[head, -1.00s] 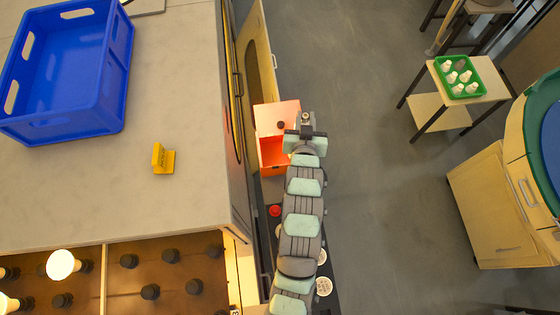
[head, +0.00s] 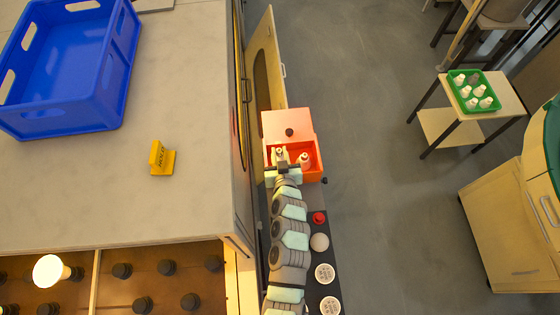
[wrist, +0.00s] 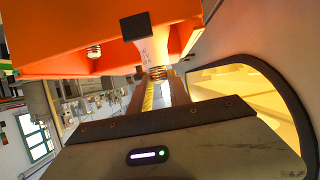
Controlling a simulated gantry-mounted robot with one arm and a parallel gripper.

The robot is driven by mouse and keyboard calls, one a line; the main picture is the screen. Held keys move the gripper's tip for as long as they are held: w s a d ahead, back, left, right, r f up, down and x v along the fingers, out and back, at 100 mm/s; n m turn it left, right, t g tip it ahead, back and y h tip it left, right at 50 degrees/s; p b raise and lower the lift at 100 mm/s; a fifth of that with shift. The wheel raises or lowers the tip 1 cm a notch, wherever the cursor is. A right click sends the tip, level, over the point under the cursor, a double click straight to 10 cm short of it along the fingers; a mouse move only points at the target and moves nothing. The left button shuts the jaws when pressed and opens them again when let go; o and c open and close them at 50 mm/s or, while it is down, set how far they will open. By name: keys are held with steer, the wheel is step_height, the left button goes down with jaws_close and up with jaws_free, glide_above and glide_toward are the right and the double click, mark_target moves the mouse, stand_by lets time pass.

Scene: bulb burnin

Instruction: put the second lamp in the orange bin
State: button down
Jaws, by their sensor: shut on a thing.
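The orange bin (head: 320,165) stands open beside the counter, its lid tilted back; its orange side fills the top of the wrist view (wrist: 50,50). My gripper (head: 281,160) is at the bin's left front part in the head view. It is shut on a white lamp (head: 279,151), whose ridged metal base (wrist: 158,72) shows between the fingers in the wrist view. The lamp overlaps the bin opening from above; its exact height is unclear. Another white lamp (head: 304,158) is in the bin's right part, and a second screw base (wrist: 94,52) shows in the wrist view.
A dark panel with a red button (head: 319,217) and round discs lies in front of the bin. The counter at left carries a blue crate (head: 60,110), a yellow sign (head: 161,160) and a lit lamp (head: 50,270) in a socket rack. A green tray (head: 475,92) holds several lamps.

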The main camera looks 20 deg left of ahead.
step_height(320, 180, down, 5)
steer(key=shift+a+f+b, duration=0.15)
steer(key=shift+f+b, duration=0.05)
steer(key=shift+b, duration=0.7)
steer(key=shift+w+f, duration=0.1)
steer(key=shift+f, duration=0.15)
steer(key=shift+f, duration=0.1)
steer(key=shift+f+b, duration=0.25)
steer(key=shift+b, duration=0.2)
steer(key=c, duration=1.2)
jaws_free()
steer(key=shift+c, duration=0.2)
